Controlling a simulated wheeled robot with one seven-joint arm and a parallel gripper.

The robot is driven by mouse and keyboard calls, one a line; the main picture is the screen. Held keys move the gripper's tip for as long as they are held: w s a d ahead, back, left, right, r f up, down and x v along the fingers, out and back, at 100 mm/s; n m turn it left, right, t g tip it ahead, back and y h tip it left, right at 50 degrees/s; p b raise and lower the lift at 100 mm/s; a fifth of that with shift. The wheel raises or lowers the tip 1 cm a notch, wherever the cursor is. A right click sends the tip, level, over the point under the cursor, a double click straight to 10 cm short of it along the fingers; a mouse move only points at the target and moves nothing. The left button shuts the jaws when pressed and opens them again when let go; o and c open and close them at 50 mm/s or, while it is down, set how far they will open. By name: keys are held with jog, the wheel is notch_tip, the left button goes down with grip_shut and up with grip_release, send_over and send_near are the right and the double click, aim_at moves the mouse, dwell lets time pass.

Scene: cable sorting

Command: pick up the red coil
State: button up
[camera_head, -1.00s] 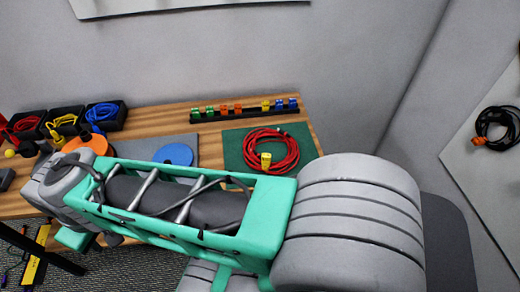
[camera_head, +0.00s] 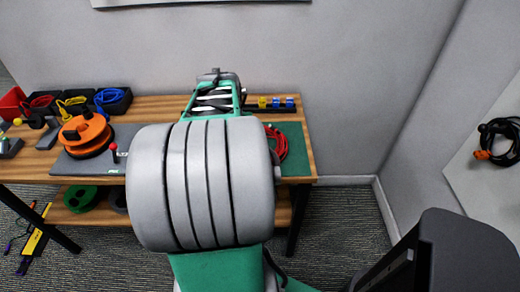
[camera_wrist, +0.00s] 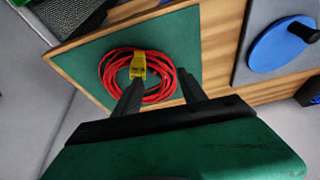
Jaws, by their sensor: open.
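In the head view only the right part of the coil (camera_head: 281,142) shows; my arm hides the rest. My gripper (camera_wrist: 158,85) is open in the wrist view. Its two dark fingers point at the coil, the left one overlapping the coil near the yellow piece and the right one just beside the coil's right edge. I cannot tell whether they touch it. My fingers are hidden in the head view.
Black bins with red, yellow and blue cables (camera_head: 113,100) stand at the table's back left. An orange reel (camera_head: 86,134) sits on a grey mat. A blue disc (camera_wrist: 283,45) is right of the coil in the wrist view. Colored connectors (camera_head: 276,103) line the back edge.

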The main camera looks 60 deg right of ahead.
aim_at(279, 148)
jog(key=s+d+f+m+g, duration=0.1)
jog(key=s+d+f+m, duration=0.25)
jog(key=s+d, duration=0.6)
jog(key=shift+h, duration=0.4)
jog(key=x, duration=0.6)
jog(key=shift+s+f, duration=0.3)
jog(key=shift+f, duration=0.2)
jog(key=shift+a, duration=0.1)
grip_shut()
